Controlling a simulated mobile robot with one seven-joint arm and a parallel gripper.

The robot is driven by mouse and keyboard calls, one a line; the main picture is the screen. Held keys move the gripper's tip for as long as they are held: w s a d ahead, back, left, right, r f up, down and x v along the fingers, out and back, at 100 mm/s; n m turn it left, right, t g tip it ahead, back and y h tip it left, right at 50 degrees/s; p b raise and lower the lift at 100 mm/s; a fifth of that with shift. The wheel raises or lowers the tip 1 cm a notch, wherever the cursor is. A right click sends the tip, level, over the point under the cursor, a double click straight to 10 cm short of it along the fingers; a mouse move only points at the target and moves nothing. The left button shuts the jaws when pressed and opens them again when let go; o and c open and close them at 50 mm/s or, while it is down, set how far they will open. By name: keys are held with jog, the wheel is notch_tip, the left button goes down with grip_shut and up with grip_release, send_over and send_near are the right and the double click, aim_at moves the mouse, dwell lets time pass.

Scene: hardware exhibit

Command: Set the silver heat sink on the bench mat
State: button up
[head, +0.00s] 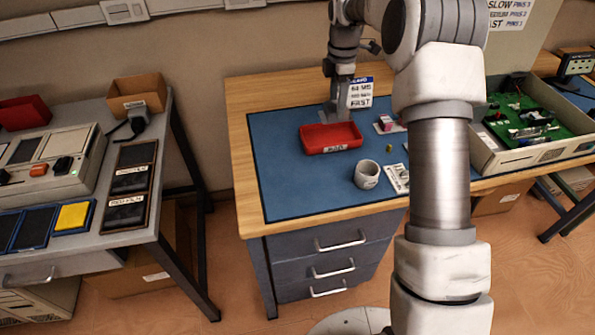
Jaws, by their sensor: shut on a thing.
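The blue bench mat (285,180) covers most of the wooden-edged bench in the middle of the head view. My gripper (340,108) points down over the back part of the mat, just behind the red bin. It is shut on a small grey thing that looks like the silver heat sink, mostly hidden by the fingers. I cannot tell whether that thing touches the mat. No other silver heat sink shows clearly, and my arm hides part of the mat's right side.
The red bin (330,138), a white cup (367,175) and several small parts stand on the mat. A sign (360,92) is behind my gripper. An open case with a green board (525,125) is at right. The mat's left and front are clear.

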jog(key=s+a+f, duration=0.2)
jog(key=s, duration=0.1)
jog(key=s+a+f+b, duration=0.1)
jog(key=s+a+f, duration=0.1)
jog(key=a, duration=0.1)
jog(key=s+a+f+b, duration=0.1)
jog(key=s+a+f, duration=0.1)
jog(key=s+f, duration=0.1)
jog(key=shift+s+a, duration=0.3)
jog(key=shift+a, duration=0.05)
jog(key=shift+f+b, duration=0.45)
jog(key=shift+f, duration=1.45)
jog(key=shift+f, duration=0.15)
jog(key=o, duration=1)
